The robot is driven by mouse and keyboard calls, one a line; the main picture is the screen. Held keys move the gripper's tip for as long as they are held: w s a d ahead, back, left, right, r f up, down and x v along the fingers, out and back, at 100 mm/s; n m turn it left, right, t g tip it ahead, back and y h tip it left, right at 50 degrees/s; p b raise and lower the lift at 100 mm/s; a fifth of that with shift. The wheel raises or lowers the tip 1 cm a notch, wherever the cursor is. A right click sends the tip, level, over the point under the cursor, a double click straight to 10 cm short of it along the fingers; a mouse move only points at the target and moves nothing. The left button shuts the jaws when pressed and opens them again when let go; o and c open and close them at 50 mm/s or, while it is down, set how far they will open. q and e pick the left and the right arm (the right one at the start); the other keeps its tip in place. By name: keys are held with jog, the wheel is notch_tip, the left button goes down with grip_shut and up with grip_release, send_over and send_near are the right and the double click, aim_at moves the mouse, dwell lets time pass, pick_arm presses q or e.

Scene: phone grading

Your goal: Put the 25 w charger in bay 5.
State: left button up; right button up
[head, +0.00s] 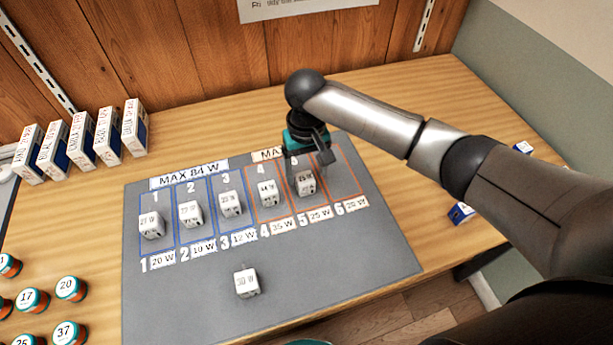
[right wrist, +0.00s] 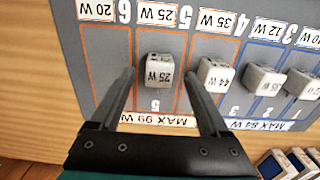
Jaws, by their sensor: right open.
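The 25 W charger (right wrist: 162,70) is a small white cube standing in the orange-outlined bay 5 on the grey mat (head: 200,305); it also shows in the head view (head: 306,183). My right gripper (head: 312,160) is over bay 5. In the right wrist view its two fingers (right wrist: 160,85) are apart, one on each side of the charger, with visible gaps between them and the cube. The label under bay 5 reads 25 W (head: 319,213).
White chargers stand in bays 1, 2, 3 (head: 231,204) and 4 (head: 268,193). Bay 6 (head: 345,180) looks empty. A 30 W charger (head: 246,283) stands on the mat's front part. Boxes (head: 108,133) stand at the left, and round numbered jars (head: 70,289) at the lower left.

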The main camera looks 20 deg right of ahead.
aim_at(306, 181)
notch_tip(306, 181, up, 8)
jog(key=p, duration=0.1)
jog(key=shift+f, duration=0.25)
